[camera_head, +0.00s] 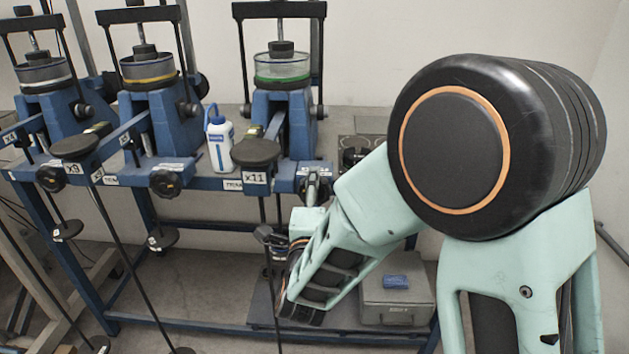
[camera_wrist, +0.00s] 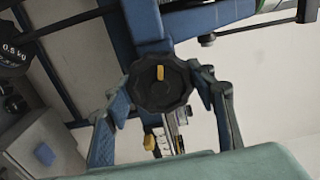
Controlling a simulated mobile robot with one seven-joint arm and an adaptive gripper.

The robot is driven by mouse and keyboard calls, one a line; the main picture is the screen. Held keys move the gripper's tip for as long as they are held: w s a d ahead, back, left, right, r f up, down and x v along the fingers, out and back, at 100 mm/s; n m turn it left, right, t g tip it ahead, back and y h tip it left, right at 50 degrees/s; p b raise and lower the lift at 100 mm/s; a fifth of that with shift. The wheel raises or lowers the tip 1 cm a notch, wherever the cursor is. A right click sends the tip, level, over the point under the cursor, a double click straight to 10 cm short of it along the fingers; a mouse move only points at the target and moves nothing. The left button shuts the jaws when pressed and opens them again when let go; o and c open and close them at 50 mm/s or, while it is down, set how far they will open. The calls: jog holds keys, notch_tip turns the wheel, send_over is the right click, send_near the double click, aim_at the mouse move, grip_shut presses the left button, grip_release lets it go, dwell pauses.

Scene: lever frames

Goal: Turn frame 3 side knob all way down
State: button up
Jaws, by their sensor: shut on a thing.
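Frame 3 (camera_head: 283,125) is the rightmost blue lever frame in the head view, with a green-ringed cell on top. Its side knob (camera_wrist: 160,86) shows in the wrist view as a black, many-sided knob with a yellow mark pointing up in the picture. My gripper (camera_wrist: 163,92) has one finger on each side of this knob and is shut on it.
Two similar lever frames (camera_head: 150,95) stand to the left. A white bottle with a blue cap (camera_head: 220,140) stands beside frame 3. Hanging rods with weights (camera_head: 162,238) are in front of the bench. A grey box with a blue item (camera_head: 397,300) lies below my arm.

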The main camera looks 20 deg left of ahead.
jog(key=o, duration=1.3)
jog(key=shift+w+r, duration=0.2)
jog(key=o, duration=0.3)
jog(key=shift+w+f, duration=0.1)
jog(key=shift+s+f, duration=0.1)
jog(key=shift+s, duration=0.15)
jog(key=b+v, duration=0.2)
jog(key=v, duration=0.3)
jog(key=shift+s, duration=0.4)
